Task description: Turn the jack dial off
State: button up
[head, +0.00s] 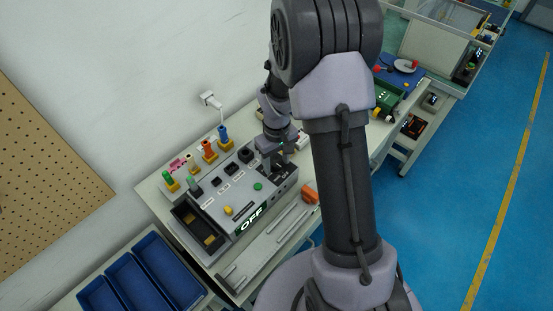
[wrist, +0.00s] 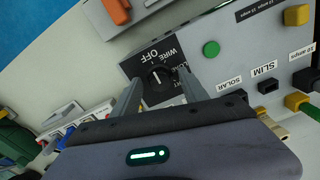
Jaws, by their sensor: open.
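The jack dial (wrist: 159,77) is a round black knob on a black plate lettered OFF and WIRE, with other lettering partly covered. A short white mark shows on the knob; which label it points to is hard to tell. My gripper (wrist: 160,80) is open, with one finger on each side of the knob. Whether the fingers touch it I cannot tell. In the head view my gripper (head: 277,160) is over the far right end of the grey panel box (head: 225,205), and the arm hides part of that end.
A green button (wrist: 211,48) and labelled sockets lie beside the dial. Coloured plugs (head: 210,150) stand behind the box. An orange object (head: 310,195) and metal rails (head: 265,245) lie in front. Blue bins (head: 140,275) are at lower left.

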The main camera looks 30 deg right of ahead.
aim_at(276, 163)
notch_tip(276, 163, up, 18)
jog(key=p, duration=0.5)
jog(key=shift+f, duration=0.25)
jog(key=s+a+r+m+t+y+b, duration=0.1)
jog(key=s+a+r+m+t+b, duration=0.1)
jog(key=s+a+b, duration=0.3)
jog(key=s+a+r+m+t+y+b, duration=0.1)
jog(key=s+a+r+m+t+b, duration=0.2)
jog(key=s+a, duration=0.4)
jog(key=s+m+b, duration=0.1)
jog(key=s, duration=0.6)
jog(key=shift+s+a+t+b, duration=0.25)
jog(key=shift+a+t+b, duration=0.05)
jog(key=shift+t+b, duration=0.1)
